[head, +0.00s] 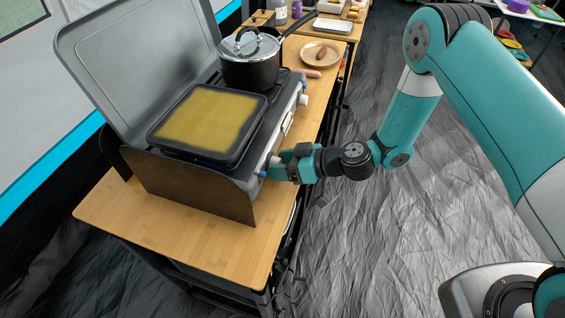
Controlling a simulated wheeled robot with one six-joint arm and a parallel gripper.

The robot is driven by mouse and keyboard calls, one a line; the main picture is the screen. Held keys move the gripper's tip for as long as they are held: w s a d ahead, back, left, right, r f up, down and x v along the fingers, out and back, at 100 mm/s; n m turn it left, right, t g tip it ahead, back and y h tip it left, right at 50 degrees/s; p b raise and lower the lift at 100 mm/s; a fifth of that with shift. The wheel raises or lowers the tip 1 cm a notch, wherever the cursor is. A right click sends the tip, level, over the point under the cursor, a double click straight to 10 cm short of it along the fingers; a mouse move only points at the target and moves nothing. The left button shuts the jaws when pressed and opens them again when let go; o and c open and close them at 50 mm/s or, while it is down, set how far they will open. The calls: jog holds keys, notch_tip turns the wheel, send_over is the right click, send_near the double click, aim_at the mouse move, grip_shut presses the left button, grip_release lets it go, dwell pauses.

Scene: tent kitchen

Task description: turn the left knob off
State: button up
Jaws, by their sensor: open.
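The camp stove (240,170) stands on a wooden table with its front panel facing right. Its left knob (274,161) is a small pale knob near the front end of the panel, partly hidden by my gripper. My gripper (267,170) is at this knob, with its open fingers reaching left toward the panel. I cannot tell whether the fingers touch the knob, nor which way the knob is turned. The other knob (303,100) is white and sits farther back on the same panel, clear of my gripper.
A square pan (155,143) with yellow food and a lidded black pot (250,72) stand on the stove. A brown windscreen plate (190,188) stands at the stove's near side. The floor right of the table is clear.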

jog(key=c, duration=0.9)
jog(key=shift+b, duration=0.3)
jog(key=shift+w+f+m+g+y+b, duration=0.15)
jog(key=shift+m+g+y+b, duration=0.25)
jog(key=shift+m+b, duration=0.7)
jog(key=shift+m+g+y+b, duration=0.3)
jog(key=shift+m+g+b, duration=0.4)
jog(key=shift+m+b, duration=0.25)
